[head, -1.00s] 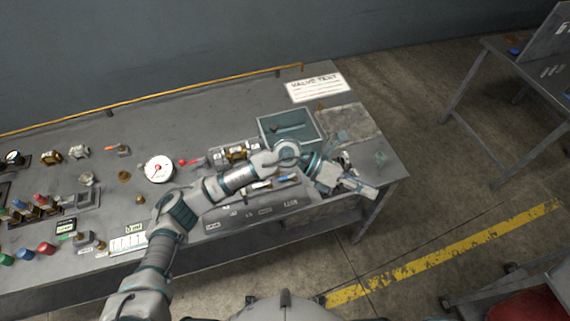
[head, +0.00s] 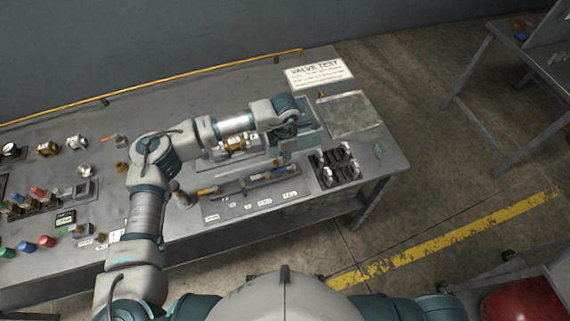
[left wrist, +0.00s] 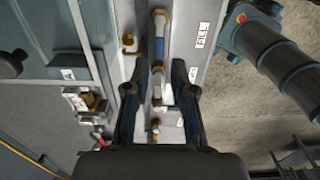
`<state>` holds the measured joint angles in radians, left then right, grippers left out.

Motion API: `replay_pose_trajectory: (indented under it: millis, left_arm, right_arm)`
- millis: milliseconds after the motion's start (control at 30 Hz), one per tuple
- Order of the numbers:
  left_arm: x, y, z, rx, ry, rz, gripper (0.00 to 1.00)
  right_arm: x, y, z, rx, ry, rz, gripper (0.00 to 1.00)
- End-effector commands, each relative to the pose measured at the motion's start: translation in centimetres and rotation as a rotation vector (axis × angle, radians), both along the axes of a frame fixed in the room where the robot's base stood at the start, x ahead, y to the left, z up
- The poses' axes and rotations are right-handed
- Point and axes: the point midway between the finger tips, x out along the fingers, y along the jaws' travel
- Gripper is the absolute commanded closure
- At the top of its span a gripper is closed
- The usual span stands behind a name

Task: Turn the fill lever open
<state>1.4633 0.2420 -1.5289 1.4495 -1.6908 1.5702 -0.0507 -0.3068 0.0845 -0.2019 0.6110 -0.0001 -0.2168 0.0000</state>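The fill lever (left wrist: 159,45), a bar with a blue grip, lies along a grey panel beside a label reading FILL (left wrist: 203,34) in the left wrist view. My left gripper (left wrist: 160,68) is open, its dark fingers on either side of the lever's line in that view. I cannot tell how far above the lever the fingertips are; no contact shows. In the head view my left gripper (head: 284,158) points down over the right part of the labelled valve panel (head: 250,201), and hides part of it. My right gripper is out of view.
A black rack (head: 340,166) stands right of the panel. A teal tray (head: 313,134) is partly hidden behind my left arm. A VALVE TEST sign (head: 318,73) lies at the back. Knobs and fittings crowd the bench's left side. A brass fitting (left wrist: 90,101) sits beside the panel.

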Motion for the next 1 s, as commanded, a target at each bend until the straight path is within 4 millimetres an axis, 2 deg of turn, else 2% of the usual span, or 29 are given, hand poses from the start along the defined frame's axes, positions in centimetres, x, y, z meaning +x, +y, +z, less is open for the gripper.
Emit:
replay_pose_trajectory:
  millis: [100,200,400,567,733,767,833,867,1000]
  left_arm:
    - [-0.1,0.3,-2.7,-0.002,0.003,0.0,0.75]
    - [-0.1,0.4,-4.5,-0.004,0.003,0.0,0.75]
    - [0.0,0.2,-6.7,-0.002,0.002,0.0,0.75]
    - [0.0,0.0,-7.2,-0.001,0.0,0.0,0.75]
    - [0.0,-0.1,-7.2,0.0,0.0,-0.001,0.75]
    - [0.0,-0.1,-7.2,-0.001,0.0,-0.001,0.78]
    - [0.0,0.0,-7.2,-0.001,0.0,-0.001,0.95]
    - [0.0,0.0,-7.2,-0.001,0.001,-0.001,1.0]
    - [0.0,0.1,-7.2,-0.003,0.0,-0.001,1.0]
  right_arm:
    - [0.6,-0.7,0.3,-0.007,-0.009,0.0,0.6]
    - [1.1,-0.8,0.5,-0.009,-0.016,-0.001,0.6]
    - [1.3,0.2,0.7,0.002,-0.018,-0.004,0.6]
    - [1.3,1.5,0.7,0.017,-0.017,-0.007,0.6]
    - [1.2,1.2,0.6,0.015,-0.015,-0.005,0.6]
    - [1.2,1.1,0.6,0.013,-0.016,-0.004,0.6]
    - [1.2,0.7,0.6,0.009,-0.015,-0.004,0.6]
    - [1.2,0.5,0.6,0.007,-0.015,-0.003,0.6]
    - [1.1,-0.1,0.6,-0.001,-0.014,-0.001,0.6]
